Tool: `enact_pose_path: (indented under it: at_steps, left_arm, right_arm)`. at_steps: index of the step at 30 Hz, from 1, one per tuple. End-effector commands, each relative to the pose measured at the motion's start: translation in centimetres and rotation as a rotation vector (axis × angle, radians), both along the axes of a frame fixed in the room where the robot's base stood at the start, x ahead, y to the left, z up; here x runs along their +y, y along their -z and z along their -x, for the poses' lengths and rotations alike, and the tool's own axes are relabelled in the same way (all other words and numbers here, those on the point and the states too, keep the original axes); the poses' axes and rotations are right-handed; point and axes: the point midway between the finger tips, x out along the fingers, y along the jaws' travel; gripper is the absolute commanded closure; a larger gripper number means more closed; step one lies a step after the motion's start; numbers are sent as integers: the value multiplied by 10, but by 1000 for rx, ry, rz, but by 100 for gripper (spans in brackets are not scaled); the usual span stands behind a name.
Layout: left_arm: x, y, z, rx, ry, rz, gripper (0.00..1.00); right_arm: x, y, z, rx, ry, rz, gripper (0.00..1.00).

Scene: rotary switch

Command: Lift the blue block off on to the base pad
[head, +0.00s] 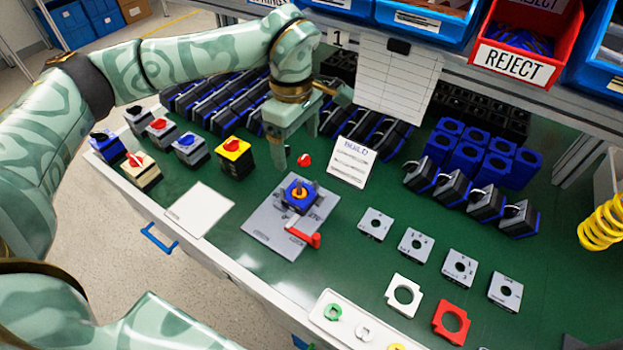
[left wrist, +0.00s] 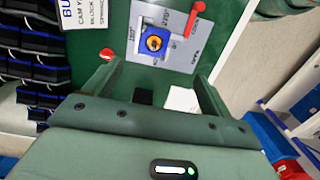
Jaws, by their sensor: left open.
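The blue block (head: 299,194) sits on a grey fixture plate (head: 262,238), with an orange-yellow centre on its top. In the left wrist view, the block (left wrist: 153,42) lies ahead of the fingertips. A pale flat pad (head: 200,210), possibly the base pad, lies bare left of the fixture; part of it shows between my fingers in the wrist view (left wrist: 182,100). My left gripper (head: 297,150) is open and empty, above and behind the block, apart from it. My right gripper is not in view.
A red-handled crank (head: 304,237) stands on the fixture's front right. A small red knob (head: 304,160) is behind the block. A yellow switch (head: 234,157) stands to the left and an instruction card (head: 352,162) to the right. Rows of parts fill the back.

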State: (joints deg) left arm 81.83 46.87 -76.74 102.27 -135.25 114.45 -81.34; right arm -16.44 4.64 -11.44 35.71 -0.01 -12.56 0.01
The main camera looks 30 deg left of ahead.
Motion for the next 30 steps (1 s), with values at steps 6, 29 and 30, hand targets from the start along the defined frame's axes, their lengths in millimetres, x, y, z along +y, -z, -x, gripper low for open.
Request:
enact_pose_path:
  at_steps: [6,29,30]
  left_arm:
    - [8,26,0,-8,10,-37,16]
    - [11,153,-6,-7,8,-32,16]
    - [11,157,-6,-9,8,-33,16]
  right_arm:
    - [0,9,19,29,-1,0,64]
    - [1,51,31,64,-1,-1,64]
    - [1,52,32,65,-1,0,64]
